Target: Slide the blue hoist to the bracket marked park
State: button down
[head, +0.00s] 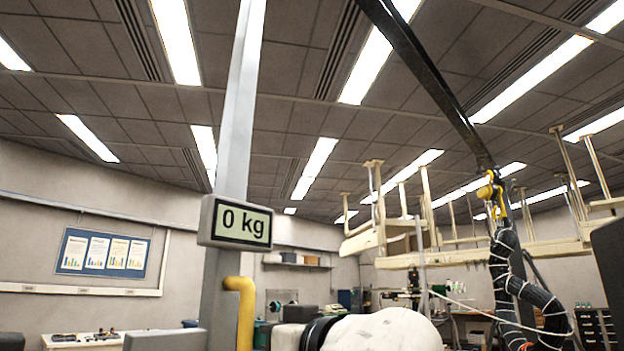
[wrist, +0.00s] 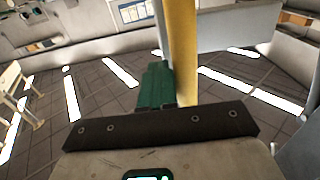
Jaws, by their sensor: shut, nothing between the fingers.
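I see no blue hoist and no bracket marked park in either view. In the head view a grey post (head: 229,120) carries a display (head: 241,223) reading "0 kg". A yellow bent tube (head: 243,305) stands against the post's lower part. My gripper (wrist: 157,68) shows in the wrist view as two green fingers side by side, shut and empty. A yellow upright bar (wrist: 182,50) is just right of the fingers; I cannot tell whether they touch it. The gripper is not identifiable in the head view.
A dark beam (head: 430,80) slopes down from above to a yellow fitting (head: 490,190), with thick black hoses (head: 503,265) below it. Beige frames (head: 480,252) with upright legs are at the right. A notice board (head: 103,252) hangs on the left wall. The wrist view looks upside down.

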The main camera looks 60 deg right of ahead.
jog(key=shift+w+a, duration=0.4)
jog(key=shift+a, duration=1.25)
jog(key=shift+w+a, duration=0.35)
jog(key=shift+a, duration=1.3)
jog(key=shift+w+a, duration=0.4)
jog(key=shift+a, duration=1.25)
jog(key=a, duration=0.2)
jog(key=w+a+p, duration=0.1)
jog(key=a, duration=0.2)
